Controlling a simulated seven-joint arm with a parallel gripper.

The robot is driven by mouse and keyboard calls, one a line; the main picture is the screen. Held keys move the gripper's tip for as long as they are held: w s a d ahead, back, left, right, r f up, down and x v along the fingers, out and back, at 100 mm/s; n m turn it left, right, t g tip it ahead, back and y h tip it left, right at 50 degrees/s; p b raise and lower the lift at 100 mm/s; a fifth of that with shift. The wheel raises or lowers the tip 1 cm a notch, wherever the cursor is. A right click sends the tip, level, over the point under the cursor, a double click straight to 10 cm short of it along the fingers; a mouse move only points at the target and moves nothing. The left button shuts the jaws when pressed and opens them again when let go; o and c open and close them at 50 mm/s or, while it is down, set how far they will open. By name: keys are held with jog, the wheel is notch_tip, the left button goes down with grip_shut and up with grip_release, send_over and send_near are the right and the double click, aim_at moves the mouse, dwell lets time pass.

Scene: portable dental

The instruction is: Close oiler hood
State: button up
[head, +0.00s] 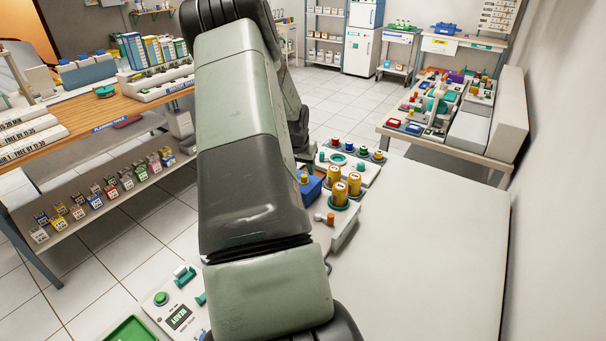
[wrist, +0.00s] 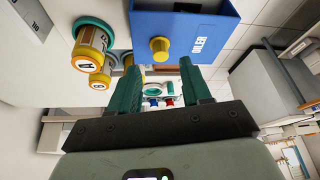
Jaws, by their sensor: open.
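The blue oiler (head: 312,188) stands on the white bench just right of my arm, partly hidden behind it. In the wrist view its blue hood (wrist: 205,32), with a white label, fills the top middle. A yellow knob (wrist: 159,47) sticks out at the hood's lower left; it also shows in the head view (head: 304,178). I cannot tell how far the hood is open. My gripper (wrist: 160,68) is open, its two teal fingers apart with nothing between them. The knob appears ahead of the gap between the fingertips, with no visible contact. My arm hides most of the gripper in the head view.
A white tray with coloured knobs (head: 352,160) lies behind. An orange-tipped lever (head: 327,218) is in front. The bench at right (head: 430,250) is bare.

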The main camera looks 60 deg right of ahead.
aim_at(304, 176)
jog(key=shift+x, duration=2.3)
grip_shut()
